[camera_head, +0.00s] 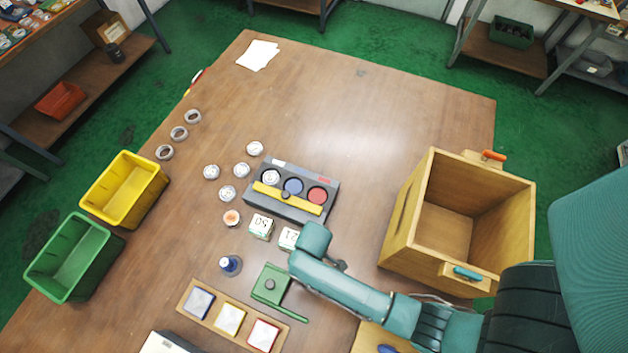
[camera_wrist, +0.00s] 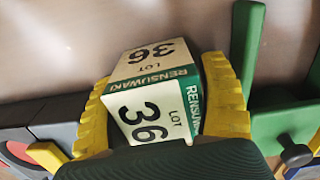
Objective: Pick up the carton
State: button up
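The carton (camera_wrist: 150,110) is a white box with green bands, marked "36", "LOT" and "RENSUWAKI". In the wrist view it sits between the two yellow fingers of my gripper (camera_wrist: 165,85), turned slightly relative to them. The fingers lie close along both sides; whether they press on it is unclear. Two similar cartons, a left one (camera_head: 261,226) and a right one (camera_head: 288,238), stand beside my arm's end there.
A grey tray (camera_head: 333,188) with coloured discs and a yellow bar lies behind the cartons. A large wooden crate (camera_head: 405,215) is on the right. The table's far middle is clear.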

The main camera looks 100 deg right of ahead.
jog(key=c, duration=0.9)
jog(key=shift+o, duration=0.2)
jog(key=shift+r, duration=0.1)
notch_tip(320, 180, up, 10)
jog(key=shift+f+p, duration=0.15)
jog(key=shift+p, duration=0.95)
notch_tip(320, 180, up, 10)
jog(key=p, duration=1.1)
jog(key=shift+p, duration=0.35)
